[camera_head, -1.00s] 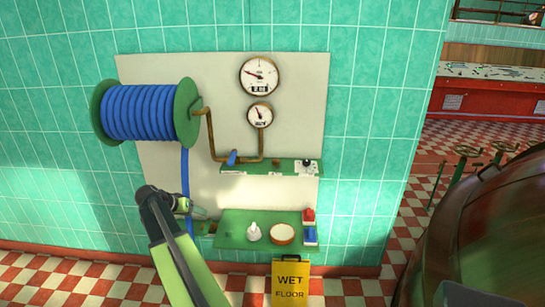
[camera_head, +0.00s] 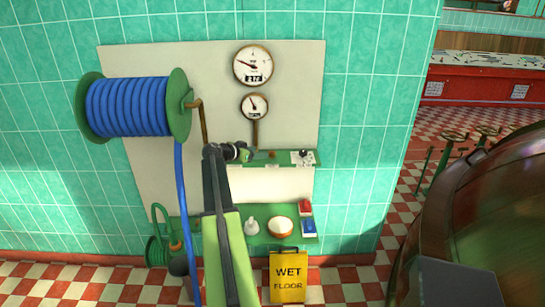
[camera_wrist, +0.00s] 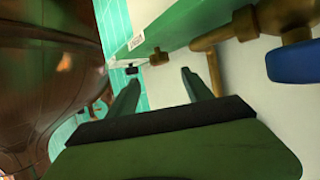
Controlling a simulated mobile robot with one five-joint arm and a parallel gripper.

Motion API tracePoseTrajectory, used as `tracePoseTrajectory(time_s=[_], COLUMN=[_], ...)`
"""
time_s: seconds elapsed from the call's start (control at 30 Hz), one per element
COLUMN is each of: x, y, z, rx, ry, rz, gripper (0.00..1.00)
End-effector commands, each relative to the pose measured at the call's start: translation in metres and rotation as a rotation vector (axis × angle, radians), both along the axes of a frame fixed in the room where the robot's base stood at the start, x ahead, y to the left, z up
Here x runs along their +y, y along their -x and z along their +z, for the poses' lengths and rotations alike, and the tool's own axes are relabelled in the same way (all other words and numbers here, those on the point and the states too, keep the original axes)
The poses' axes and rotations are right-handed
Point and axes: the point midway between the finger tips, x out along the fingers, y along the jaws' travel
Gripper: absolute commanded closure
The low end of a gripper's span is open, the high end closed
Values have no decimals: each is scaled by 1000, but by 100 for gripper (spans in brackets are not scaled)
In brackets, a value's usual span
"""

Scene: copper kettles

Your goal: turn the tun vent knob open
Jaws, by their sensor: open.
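The likely vent knob (camera_head: 304,153) is a small black knob on a white plate at the right end of the upper green shelf. In the wrist view a small dark knob (camera_wrist: 131,71) shows beyond the left fingertip, near a white label. My gripper (camera_head: 248,153) is at the upper shelf, left of the knob and apart from it. In the wrist view my gripper (camera_wrist: 160,79) has its two fingers spread with nothing between them. A small brass fitting (camera_wrist: 158,57) lies just beyond the gap. My arm hides the left part of the shelf.
A blue lever (camera_wrist: 293,62) on brass pipework is at the wrist view's right. Two gauges (camera_head: 254,66) hang above the shelf. The lower shelf (camera_head: 268,240) holds a bowl and bottle. A yellow wet floor sign (camera_head: 289,277) stands below. A copper vessel (camera_head: 480,230) is at right.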

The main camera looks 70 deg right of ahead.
Motion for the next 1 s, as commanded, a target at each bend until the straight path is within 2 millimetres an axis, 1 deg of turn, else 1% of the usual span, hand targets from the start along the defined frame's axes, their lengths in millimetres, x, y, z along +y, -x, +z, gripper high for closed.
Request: tracePoseTrajectory(time_s=[0.03, 0.2, 0.3, 0.4, 0.57, 0.8, 0.83, 0.87, 1.0], x=[-13, -49, -66, -78, -87, -88, -88, -88, -88], y=[4, 20, 28, 33, 38, 39, 39, 39, 39], z=[-10, -26, -33, -38, -40, -39, -39, -39, -39], rx=[0, 0, 0, -1, 0, 0, 0, 0, 0], ry=[0, 0, 0, 0, -1, -1, -1, -1, 0], rz=[-1, -1, -1, 0, 0, 0, 0, 0, -1], gripper=[41, 41, 41, 41, 41, 41, 43, 46, 65])
